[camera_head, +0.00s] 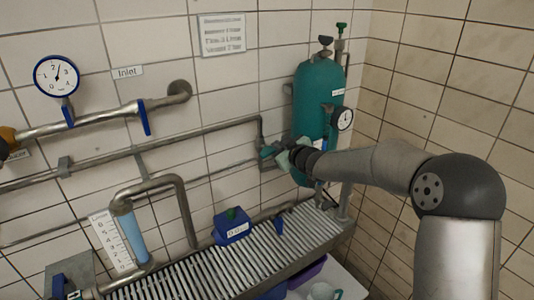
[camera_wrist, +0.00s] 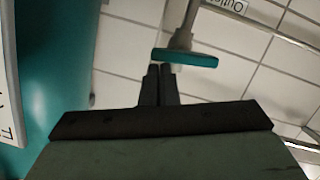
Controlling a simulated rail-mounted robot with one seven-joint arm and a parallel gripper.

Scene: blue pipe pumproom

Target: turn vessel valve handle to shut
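The green vessel (camera_head: 316,100) stands in the far corner, and its side fills the left of the wrist view (camera_wrist: 42,75). A flat teal valve handle (camera_wrist: 186,58) sits on a grey pipe beside the vessel and lies nearly crosswise in the wrist view. In the head view a teal handle (camera_head: 267,152) shows just left of my gripper (camera_head: 279,155). In the wrist view the two dark fingers of my gripper (camera_wrist: 160,70) are together with nothing seen between them. Their tips are just below the handle; I cannot tell whether they touch it.
A label reading Outlet (camera_wrist: 228,4) is on the tiled wall. A slatted shelf (camera_head: 205,268) runs below, with a blue box (camera_head: 232,230) on it. A gauge (camera_head: 344,119) is on the vessel. Pipes (camera_head: 190,130) cross the left wall. The right wall is bare.

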